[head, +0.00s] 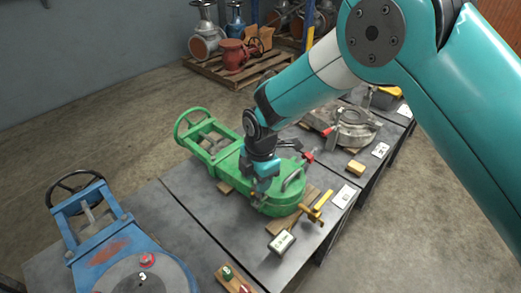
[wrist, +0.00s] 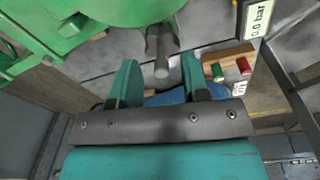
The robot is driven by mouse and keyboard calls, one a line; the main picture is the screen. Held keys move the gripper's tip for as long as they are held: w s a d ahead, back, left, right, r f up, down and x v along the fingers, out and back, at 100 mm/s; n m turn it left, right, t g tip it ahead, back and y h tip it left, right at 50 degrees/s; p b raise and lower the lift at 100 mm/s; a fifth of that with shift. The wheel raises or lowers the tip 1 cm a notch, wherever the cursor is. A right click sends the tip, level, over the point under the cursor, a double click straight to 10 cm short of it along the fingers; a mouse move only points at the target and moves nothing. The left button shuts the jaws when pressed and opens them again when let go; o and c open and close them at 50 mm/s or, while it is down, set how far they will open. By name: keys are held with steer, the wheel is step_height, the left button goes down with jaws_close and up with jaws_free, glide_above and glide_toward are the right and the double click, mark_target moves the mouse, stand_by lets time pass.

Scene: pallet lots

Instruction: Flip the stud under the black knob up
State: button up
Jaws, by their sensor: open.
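The green valve (head: 265,190) lies on the grey table, and its green body also fills the top of the wrist view (wrist: 95,15). In the wrist view a short grey stud (wrist: 161,66) sticks out from a dark grey piece at the edge of the green body. My gripper (wrist: 159,62) is open, with its two teal fingers on either side of the stud's end; I cannot tell whether they touch it. In the head view my gripper (head: 261,186) is down at the near side of the green valve and hides the stud. I cannot make out a black knob on the valve.
A blue valve (head: 115,250) with a black handwheel (head: 76,188) stands to the left. A pressure display (head: 282,242) and a wooden block with green and red buttons (head: 233,279) lie near the table's front. A grey metal part (head: 352,130) sits beyond the arm.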

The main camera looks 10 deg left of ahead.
step_height(320, 180, up, 15)
steer(key=d, duration=0.1)
steer(key=shift+w+r+b, duration=0.2)
steer(key=shift+b, duration=0.1)
steer(key=s+d+r+m+y+p, duration=0.2)
steer(key=s+d+r+m+p, duration=0.1)
steer(key=s+d+r+m, duration=0.8)
steer(key=s+d+r+m+y+p, duration=0.1)
steer(key=s+d+r+m, duration=0.1)
steer(key=s+d+m, duration=0.6)
steer(key=s, duration=0.3)
steer(key=shift+s+r, duration=0.2)
steer(key=shift+r, duration=0.2)
